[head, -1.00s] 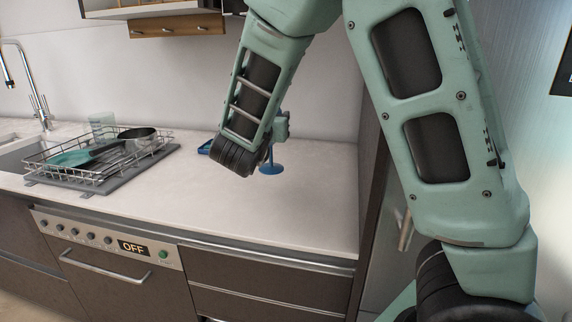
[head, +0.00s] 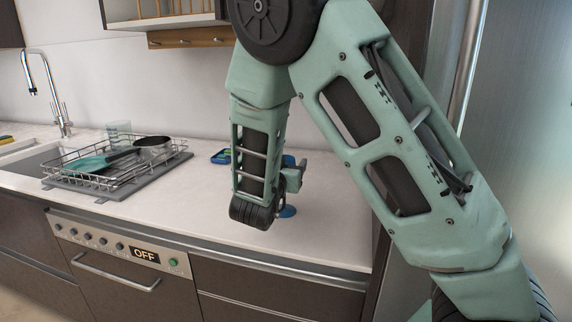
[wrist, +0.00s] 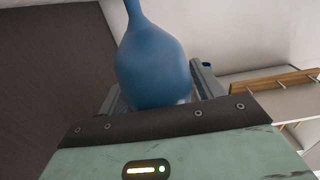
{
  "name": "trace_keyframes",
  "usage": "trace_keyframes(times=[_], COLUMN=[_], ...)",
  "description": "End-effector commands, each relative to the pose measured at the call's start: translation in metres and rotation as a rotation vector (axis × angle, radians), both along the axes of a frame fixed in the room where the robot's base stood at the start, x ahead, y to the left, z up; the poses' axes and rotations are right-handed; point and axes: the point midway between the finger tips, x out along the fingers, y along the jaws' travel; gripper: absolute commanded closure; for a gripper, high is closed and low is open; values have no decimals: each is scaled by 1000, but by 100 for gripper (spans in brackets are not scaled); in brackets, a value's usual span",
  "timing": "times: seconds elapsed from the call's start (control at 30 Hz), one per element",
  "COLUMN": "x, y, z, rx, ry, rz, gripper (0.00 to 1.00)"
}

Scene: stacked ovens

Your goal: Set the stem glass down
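The stem glass is blue. In the wrist view its rounded bowl (wrist: 153,65) fills the space between the fingers of my gripper (wrist: 158,92), with the narrow stem running to the top edge of the picture. My gripper appears shut on the bowl. In the head view my gripper (head: 293,178) is mostly hidden behind my forearm. The glass's round blue foot (head: 288,211) shows just below it, low over the white counter (head: 240,232). I cannot tell whether the foot touches the counter.
A wire dish rack (head: 110,168) with a pan stands at the left beside the sink. A blue tray-like thing (head: 220,157) lies at the back, behind my forearm. The counter in front is clear. A tall dark panel bounds its right end.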

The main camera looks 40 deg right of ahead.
Motion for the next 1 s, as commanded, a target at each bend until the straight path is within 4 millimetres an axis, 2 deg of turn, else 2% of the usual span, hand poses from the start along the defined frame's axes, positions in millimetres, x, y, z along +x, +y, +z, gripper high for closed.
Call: trace_keyframes(times=[0.37,0.47,0.8,1.0], x=[-3,-11,-53,-69], y=[5,16,70,90], z=[0,0,0,0], rx=[0,1,1,0], ry=[0,0,1,0], rz=[3,4,5,3], gripper=[32,32,32,32])
